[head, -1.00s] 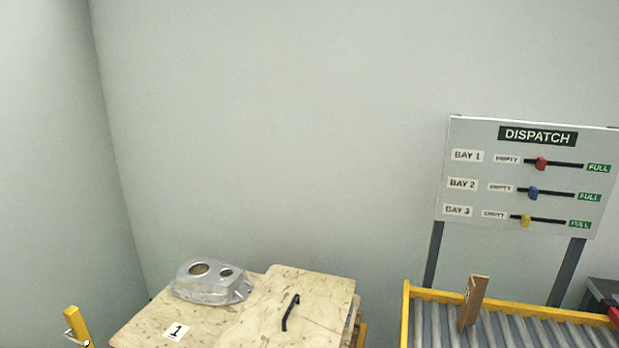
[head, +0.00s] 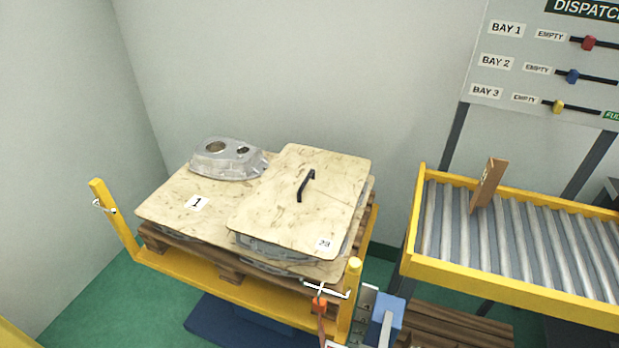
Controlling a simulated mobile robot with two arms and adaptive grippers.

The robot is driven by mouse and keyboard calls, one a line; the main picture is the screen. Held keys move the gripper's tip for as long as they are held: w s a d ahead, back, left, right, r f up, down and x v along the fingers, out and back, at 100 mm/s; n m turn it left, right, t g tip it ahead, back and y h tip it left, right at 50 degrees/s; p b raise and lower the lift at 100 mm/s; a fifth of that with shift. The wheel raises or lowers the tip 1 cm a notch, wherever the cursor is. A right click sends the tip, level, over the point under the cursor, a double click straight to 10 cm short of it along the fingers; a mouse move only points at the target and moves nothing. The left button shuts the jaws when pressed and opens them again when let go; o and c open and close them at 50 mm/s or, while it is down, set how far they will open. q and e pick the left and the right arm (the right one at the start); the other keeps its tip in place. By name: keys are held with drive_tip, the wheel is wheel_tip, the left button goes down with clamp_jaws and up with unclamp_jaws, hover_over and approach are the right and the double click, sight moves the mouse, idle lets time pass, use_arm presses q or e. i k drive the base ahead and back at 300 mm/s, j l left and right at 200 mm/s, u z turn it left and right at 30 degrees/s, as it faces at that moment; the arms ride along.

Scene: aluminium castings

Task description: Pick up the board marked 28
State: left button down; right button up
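A pale, stained board (head: 280,203) with a black bar handle (head: 306,185) lies on top of the right part of a pallet stack. Its small white label (head: 324,244) at the near right corner looks like 28 or 29; the last digit is not clear. Grey metal castings show under its near edge. A second board (head: 172,208), marked 1, lies to its left and slightly lower. A silver casting (head: 228,158) stands on that board's far part. Neither of my grippers is in view.
The pallet (head: 231,275) sits in a yellow frame with a post (head: 113,220) at the left and another (head: 352,300) at the near right. A roller conveyor (head: 520,268) with an upright brown piece (head: 487,184) stands right, below the dispatch panel (head: 540,75).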

sight(304, 202)
drive_tip(key=k+j+z, duration=0.1)
drive_tip(key=z, duration=0.25)
drive_tip(key=j+z, duration=0.15)
drive_tip(key=z, duration=0.2)
drive_tip(key=k+j+z, duration=0.1)
drive_tip(key=z, duration=0.25)
drive_tip(key=k, duration=0.1)
